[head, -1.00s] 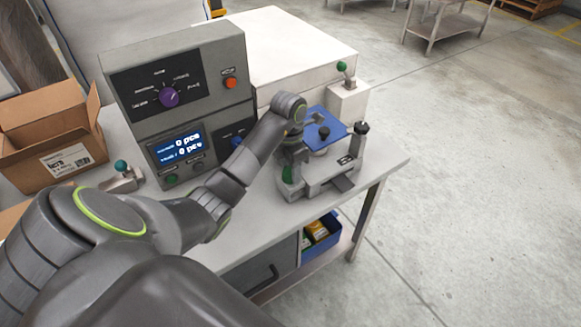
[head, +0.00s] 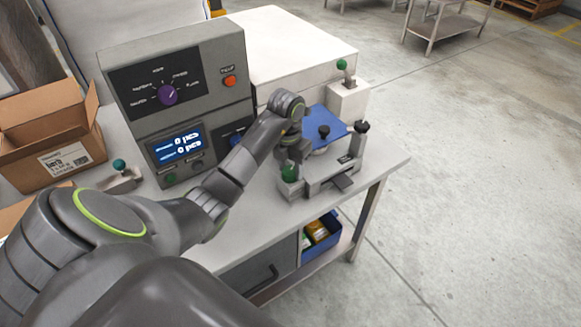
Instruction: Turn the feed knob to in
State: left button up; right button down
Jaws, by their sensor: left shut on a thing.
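My left arm reaches across the bench, and its left gripper (head: 290,160) points down at the left side of the small fixture (head: 325,178). The gripper is shut on a green knob (head: 290,173) there; the arm partly hides the fingers. Dark knobs (head: 361,127) stand on the fixture, one beside the blue plate (head: 322,118). A purple rotary knob (head: 167,95) sits on the grey control panel (head: 220,60), with small labels around it. I cannot read a feed label on any knob. My right gripper is not in view.
The panel has an orange button (head: 230,81) and a lit blue display (head: 178,146). A cardboard box (head: 50,150) stands at left. A green-tipped lever (head: 342,65) rises behind the fixture.

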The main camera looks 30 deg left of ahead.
pick_arm(q)
jog(key=n, duration=0.3)
jog(key=shift+n, duration=0.4)
jog(key=n, duration=0.3)
jog(key=shift+r+n, duration=0.1)
jog(key=shift+n, duration=0.2)
jog(key=n, duration=0.3)
jog(key=shift+n+p, duration=0.3)
jog(key=shift+p, duration=0.05)
jog(key=n+p, duration=0.1)
jog(key=n, duration=0.2)
jog(key=shift+s+n+t, duration=0.1)
jog(key=shift+n+t, duration=0.2)
jog(key=n+p, duration=0.1)
jog(key=n, duration=0.2)
jog(key=shift+n+y, duration=0.3)
jog(key=n+p, duration=0.1)
jog(key=n, duration=0.3)
jog(key=shift+r+n+p, duration=0.1)
jog(key=shift+n+p, duration=0.2)
jog(key=shift+p, duration=0.1)
jog(key=n+p, duration=0.1)
jog(key=n, duration=0.2)
jog(key=shift+d, duration=0.1)
jog(key=shift+n, duration=1.4)
jog(key=shift+p, duration=0.3)
